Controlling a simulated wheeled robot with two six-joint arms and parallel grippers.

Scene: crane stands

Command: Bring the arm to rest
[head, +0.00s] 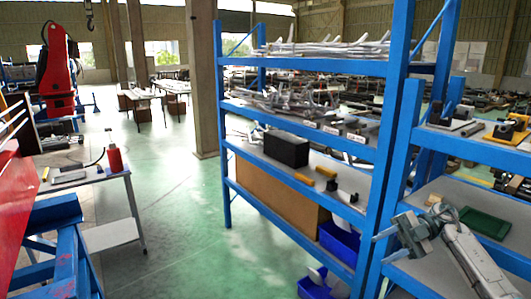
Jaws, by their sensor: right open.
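My right arm (468,252) comes in from the lower right corner and reaches up and left, in front of the lower shelf of the blue rack on the right. My right gripper (381,248) is at its end, with its two fingers apart and pointing left. I see nothing between the fingers. They are close to the blue upright in the picture, but I cannot tell whether they touch it. My left gripper and left arm are not in view.
A blue rack (226,150) holds metal parts, a black box (286,149) and blue bins (339,241). A flat green object (484,224) lies on the right rack's shelf beside my arm. A table (118,190) stands left. The green floor (178,219) between is clear.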

